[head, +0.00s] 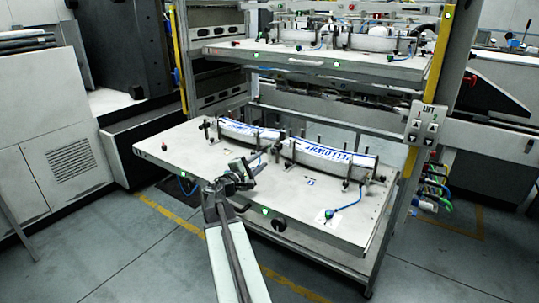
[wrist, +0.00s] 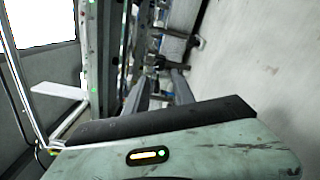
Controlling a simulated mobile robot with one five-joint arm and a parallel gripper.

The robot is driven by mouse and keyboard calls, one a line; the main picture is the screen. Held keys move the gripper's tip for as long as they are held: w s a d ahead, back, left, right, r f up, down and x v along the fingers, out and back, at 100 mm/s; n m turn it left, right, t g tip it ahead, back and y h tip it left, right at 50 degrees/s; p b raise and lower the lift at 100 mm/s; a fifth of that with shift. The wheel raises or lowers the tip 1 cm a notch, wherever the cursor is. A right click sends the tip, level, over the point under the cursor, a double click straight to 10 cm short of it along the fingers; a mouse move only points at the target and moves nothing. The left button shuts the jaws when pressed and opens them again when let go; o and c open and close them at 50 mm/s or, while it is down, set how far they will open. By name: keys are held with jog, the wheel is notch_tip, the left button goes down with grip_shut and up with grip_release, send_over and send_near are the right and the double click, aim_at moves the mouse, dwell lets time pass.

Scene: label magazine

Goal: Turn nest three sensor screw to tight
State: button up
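The lower tray (head: 170,147) is a pale, tilted plate holding two curved stacks of white labels with blue print, a left stack (head: 250,132) and a right stack (head: 330,157). A sensor with a green body (head: 328,214) and blue cable sits on a white patch at the tray's front right. My gripper (head: 247,168) is over the tray's front edge, left of the middle, near the left stack's right end. In the wrist view two grey fingers (wrist: 162,88) stand apart with nothing clear between them. The nest three screw cannot be made out; my arm and gripper cover part of the tray.
An upper tray (head: 320,62) with more labels sits above in the same frame. A grey post (head: 423,120) with a lift button box (head: 425,124) stands at the right. A grey cabinet (head: 50,120) is at the left. The floor in front is clear.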

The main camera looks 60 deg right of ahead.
aim_at(273, 151)
jog(key=n, duration=1)
jog(key=shift+d, duration=0.1)
jog(key=n, duration=0.5)
jog(key=shift+w+d, duration=0.1)
jog(key=shift+d, duration=4)
grip_shut()
